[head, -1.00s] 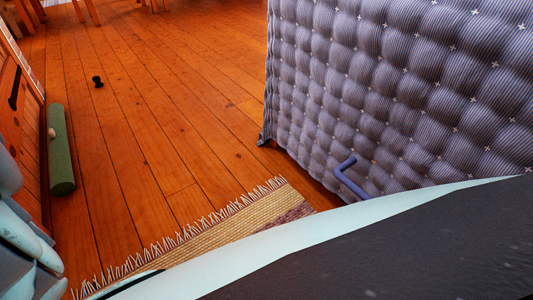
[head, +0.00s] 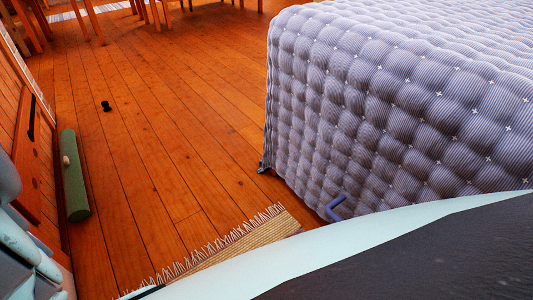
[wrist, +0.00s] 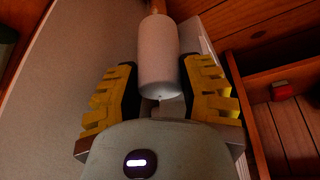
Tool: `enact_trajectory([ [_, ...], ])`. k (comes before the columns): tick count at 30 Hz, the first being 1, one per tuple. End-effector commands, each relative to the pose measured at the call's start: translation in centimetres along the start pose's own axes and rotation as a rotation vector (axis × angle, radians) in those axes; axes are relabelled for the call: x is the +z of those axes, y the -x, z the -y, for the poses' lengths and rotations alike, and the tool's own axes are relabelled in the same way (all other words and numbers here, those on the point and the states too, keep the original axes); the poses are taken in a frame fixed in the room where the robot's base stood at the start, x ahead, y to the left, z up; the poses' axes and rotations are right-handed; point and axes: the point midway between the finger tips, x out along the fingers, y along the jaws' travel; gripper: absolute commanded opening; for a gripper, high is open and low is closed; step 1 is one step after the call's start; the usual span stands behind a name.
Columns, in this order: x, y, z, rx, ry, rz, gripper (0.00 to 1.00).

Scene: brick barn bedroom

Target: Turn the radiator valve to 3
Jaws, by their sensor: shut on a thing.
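In the wrist view a pale cylindrical radiator valve (wrist: 158,50) shows between the fingers, its rounded end towards my gripper and a brownish stem at its far end. My gripper (wrist: 161,80) has yellow and black fingers, one on each side of the valve, and is shut on it. A tiny dark mark shows on the valve's near end, but I can read no numbers, so its setting cannot be told. A pale flat surface, perhaps the radiator (wrist: 75,65), lies behind and left. The head view shows neither valve nor gripper.
In the wrist view wooden boards and a red item (wrist: 282,90) lie to the right. In the head view a tufted mattress (head: 360,120) fills the right, a fringed rug (head: 245,247) lies in front, and a green roll (head: 75,190) lies left. The plank floor between is mostly clear.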

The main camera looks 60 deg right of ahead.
Motion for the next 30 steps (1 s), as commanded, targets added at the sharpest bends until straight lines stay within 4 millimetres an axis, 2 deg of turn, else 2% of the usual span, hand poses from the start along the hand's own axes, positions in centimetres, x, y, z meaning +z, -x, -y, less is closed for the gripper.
enact_trajectory([
  [11,0.04,-0.03,0.11,0.049,-0.121,0.006,0.05],
  [26,0.04,-0.11,0.05,0.057,-0.137,0.004,0.04],
  [27,0.03,-0.11,0.05,0.057,-0.137,0.004,0.46],
  [30,0.01,-0.1,0.04,0.057,-0.137,0.004,0.56],
])
